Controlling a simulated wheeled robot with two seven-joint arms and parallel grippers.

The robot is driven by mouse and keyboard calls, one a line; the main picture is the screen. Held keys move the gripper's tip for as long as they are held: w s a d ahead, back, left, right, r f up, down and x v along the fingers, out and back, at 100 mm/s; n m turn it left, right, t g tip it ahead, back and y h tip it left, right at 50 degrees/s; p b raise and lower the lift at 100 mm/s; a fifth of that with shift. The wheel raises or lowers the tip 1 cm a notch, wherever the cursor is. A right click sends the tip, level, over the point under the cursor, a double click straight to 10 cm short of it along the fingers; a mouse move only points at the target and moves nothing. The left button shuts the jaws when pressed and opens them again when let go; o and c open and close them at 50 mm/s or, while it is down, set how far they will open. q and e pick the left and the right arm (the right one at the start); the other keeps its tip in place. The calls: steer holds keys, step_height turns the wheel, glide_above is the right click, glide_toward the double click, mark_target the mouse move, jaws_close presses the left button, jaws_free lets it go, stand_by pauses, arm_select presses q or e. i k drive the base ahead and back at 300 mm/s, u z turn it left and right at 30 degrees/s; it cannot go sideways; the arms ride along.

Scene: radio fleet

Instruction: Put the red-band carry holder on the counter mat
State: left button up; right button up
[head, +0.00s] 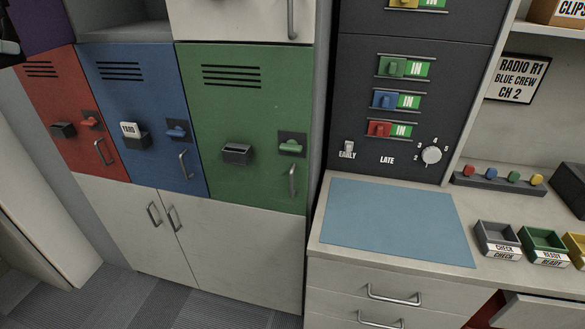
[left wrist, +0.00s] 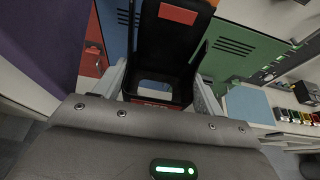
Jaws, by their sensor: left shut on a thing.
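The red-band carry holder (left wrist: 150,35) is a black, open-framed piece with a red patch near its top, in the left wrist view. My left gripper (left wrist: 160,90) is shut on it, with a pale finger on each side of its lower part. The counter mat (head: 395,220) is a flat blue rectangle on the counter at centre right in the head view, and it is bare. It also shows in the left wrist view (left wrist: 249,104), right of the holder. My right gripper is in neither view.
Red (head: 65,115), blue (head: 140,110) and green (head: 240,125) lockers stand left of the counter. A dark switch panel (head: 400,155) rises behind the mat. Grey (head: 497,240) and green (head: 543,245) trays sit right of it. A red-fronted drawer or door below right appears ajar.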

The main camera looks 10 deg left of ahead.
mark_target(394, 214)
steer(key=u, duration=2.8)
steer(key=k, duration=2.2)
steer(key=z, duration=2.4)
steer(key=i, duration=1)
